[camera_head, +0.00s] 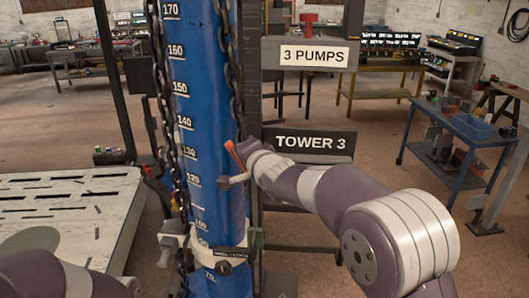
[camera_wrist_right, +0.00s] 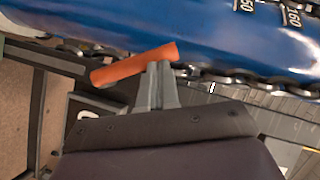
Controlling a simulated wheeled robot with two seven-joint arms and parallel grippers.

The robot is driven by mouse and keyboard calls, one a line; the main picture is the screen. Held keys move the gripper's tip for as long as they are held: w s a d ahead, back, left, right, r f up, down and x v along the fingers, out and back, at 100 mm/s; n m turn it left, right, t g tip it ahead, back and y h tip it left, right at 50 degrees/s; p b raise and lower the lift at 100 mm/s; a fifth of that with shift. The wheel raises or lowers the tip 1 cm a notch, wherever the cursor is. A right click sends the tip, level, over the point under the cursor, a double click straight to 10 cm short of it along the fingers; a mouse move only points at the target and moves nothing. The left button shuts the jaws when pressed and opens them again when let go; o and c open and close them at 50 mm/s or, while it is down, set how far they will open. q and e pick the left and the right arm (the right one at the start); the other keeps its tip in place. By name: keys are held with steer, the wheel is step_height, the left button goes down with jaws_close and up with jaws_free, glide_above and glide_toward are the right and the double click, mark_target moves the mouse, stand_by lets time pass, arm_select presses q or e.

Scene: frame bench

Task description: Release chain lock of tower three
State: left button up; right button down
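The orange lever handle (camera_head: 234,155) slants beside the blue tower column (camera_head: 203,130), above the chain-side hardware. In the right wrist view the orange handle (camera_wrist_right: 118,68) lies across, just past the fingertips. My right gripper (camera_wrist_right: 161,68) has its two grey fingers together, with nothing visible between them. Its tips overlap the handle's lower edge; whether they touch is unclear. A steel chain (camera_head: 232,65) runs down the column's right side and another chain (camera_head: 165,105) down its left. The black TOWER 3 sign (camera_head: 310,142) is behind my right arm. My left gripper is not visible.
A pale slotted table (camera_head: 95,195) stands at left. A band clamp (camera_head: 233,254) circles the column low down, with a pale bracket (camera_head: 171,240) at its left. A 3 PUMPS sign (camera_head: 313,56) hangs at right. A blue workbench (camera_head: 470,128) is farther right, with open floor between.

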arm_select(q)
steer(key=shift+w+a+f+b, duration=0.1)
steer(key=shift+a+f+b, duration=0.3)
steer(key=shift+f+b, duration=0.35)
arm_select(e)
steer(key=a, duration=0.1)
steer(key=f, duration=0.1)
steer(key=a, duration=0.1)
steer(key=shift+w+a+f+n+h, duration=0.2)
steer(key=shift+w+a+n+h, duration=0.1)
steer(key=shift+h, duration=0.1)
